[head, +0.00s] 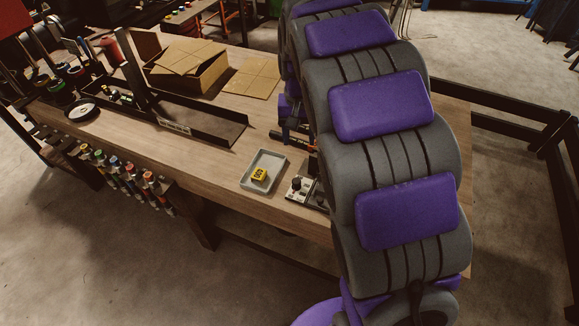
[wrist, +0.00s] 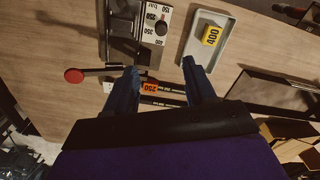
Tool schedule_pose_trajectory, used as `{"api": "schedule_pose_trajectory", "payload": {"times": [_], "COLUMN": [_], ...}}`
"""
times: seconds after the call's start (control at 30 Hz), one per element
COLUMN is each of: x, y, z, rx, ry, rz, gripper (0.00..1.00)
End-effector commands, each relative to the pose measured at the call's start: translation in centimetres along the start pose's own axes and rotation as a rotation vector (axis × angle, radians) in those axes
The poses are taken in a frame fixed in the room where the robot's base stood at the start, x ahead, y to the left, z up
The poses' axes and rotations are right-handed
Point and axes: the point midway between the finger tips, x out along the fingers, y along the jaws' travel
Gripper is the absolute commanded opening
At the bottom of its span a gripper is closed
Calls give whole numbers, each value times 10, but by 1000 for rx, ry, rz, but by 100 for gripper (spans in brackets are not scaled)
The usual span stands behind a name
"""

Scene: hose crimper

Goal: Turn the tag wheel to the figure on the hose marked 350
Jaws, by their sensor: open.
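In the wrist view a pale panel (wrist: 153,45) carries a black round knob (wrist: 161,28) with small printed figures around it; some look like 350 and 250. Which figure the knob points to is too small to tell. The panel also shows in the head view (head: 299,188), partly behind my arm. Dark hoses (wrist: 165,99) run across between my fingers, one with an orange tag (wrist: 150,87) whose figure looks like 250 or 350. My gripper (wrist: 160,66) is open and empty, above the table and hoses, with the panel beyond its fingertips.
A grey tray (head: 249,180) holds a yellow block (head: 259,174), marked 400 in the wrist view, beside the panel. A red disc (wrist: 73,75) on a dark bar lies left of my fingers. A black trough (head: 215,122) and cardboard box (head: 190,72) stand farther left.

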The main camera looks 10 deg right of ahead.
Motion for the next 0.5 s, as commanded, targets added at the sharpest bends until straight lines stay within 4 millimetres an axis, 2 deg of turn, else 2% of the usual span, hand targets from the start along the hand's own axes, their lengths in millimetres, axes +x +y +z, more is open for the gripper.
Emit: {"api": "schedule_pose_trajectory", "payload": {"times": [0.17, 0.5], "x": [13, 77], "y": [-2, -1], "z": [-2, -2], "rx": [1, 2], "ry": [-1, -6], "rz": [0, 1], "gripper": [55, 55]}}
